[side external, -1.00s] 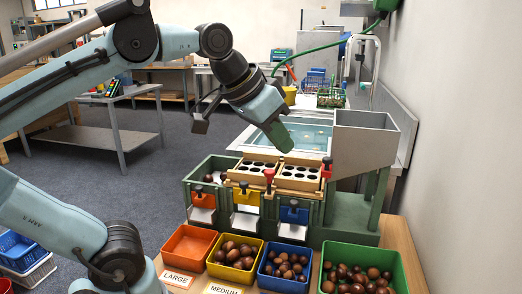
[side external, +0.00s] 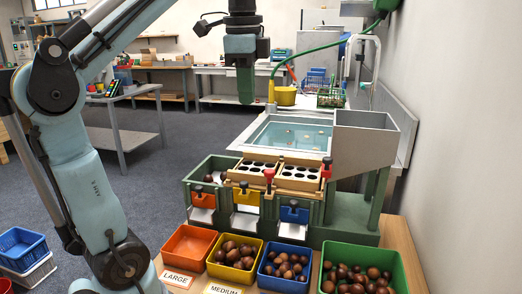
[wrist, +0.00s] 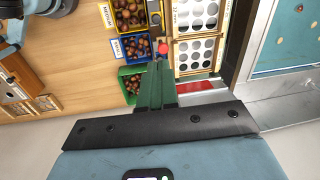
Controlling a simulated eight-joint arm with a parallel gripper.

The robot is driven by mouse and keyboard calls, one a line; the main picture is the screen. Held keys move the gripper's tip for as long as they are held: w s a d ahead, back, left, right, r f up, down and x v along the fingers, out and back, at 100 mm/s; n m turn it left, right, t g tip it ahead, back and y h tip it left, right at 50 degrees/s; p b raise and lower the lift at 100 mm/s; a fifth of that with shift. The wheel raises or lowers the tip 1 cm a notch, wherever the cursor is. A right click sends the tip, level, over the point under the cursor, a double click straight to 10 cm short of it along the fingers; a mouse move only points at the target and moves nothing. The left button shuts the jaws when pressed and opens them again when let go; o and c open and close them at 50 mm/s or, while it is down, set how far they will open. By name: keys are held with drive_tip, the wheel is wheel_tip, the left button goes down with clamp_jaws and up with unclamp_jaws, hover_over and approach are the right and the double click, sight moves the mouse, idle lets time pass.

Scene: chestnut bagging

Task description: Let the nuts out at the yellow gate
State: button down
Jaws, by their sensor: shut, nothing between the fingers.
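The yellow gate (side external: 247,197) is on the front of the green sorting machine (side external: 340,222), between the orange gate (side external: 203,200) and the blue gate (side external: 295,214) in the side view. A yellow box (side external: 214,268) holding brown nuts stands below it, behind a MEDIUM label (side external: 223,289). My gripper (side external: 245,100) is shut and empty, pointing down, high above and apart from the machine. In the wrist view its green fingers (wrist: 158,66) lie together. Whether nuts sit behind the yellow gate is hidden.
The orange box (side external: 187,245) is empty. Blue (side external: 285,271) and green (side external: 362,253) boxes hold nuts. Wooden sieve trays (side external: 300,184) and red knobs (side external: 268,174) top the machine. A grey hopper (side external: 365,145) and water basin (side external: 290,135) stand behind. A wall bounds the right.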

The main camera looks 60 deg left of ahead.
drive_tip(key=a, duration=0.1)
drive_tip(key=m, duration=0.1)
approach(244, 183)
drive_tip(key=shift+g, duration=0.3)
drive_tip(key=f, duration=0.6)
drive_tip(key=shift+w+a+f, duration=0.4)
drive_tip(key=shift+f, duration=2.05)
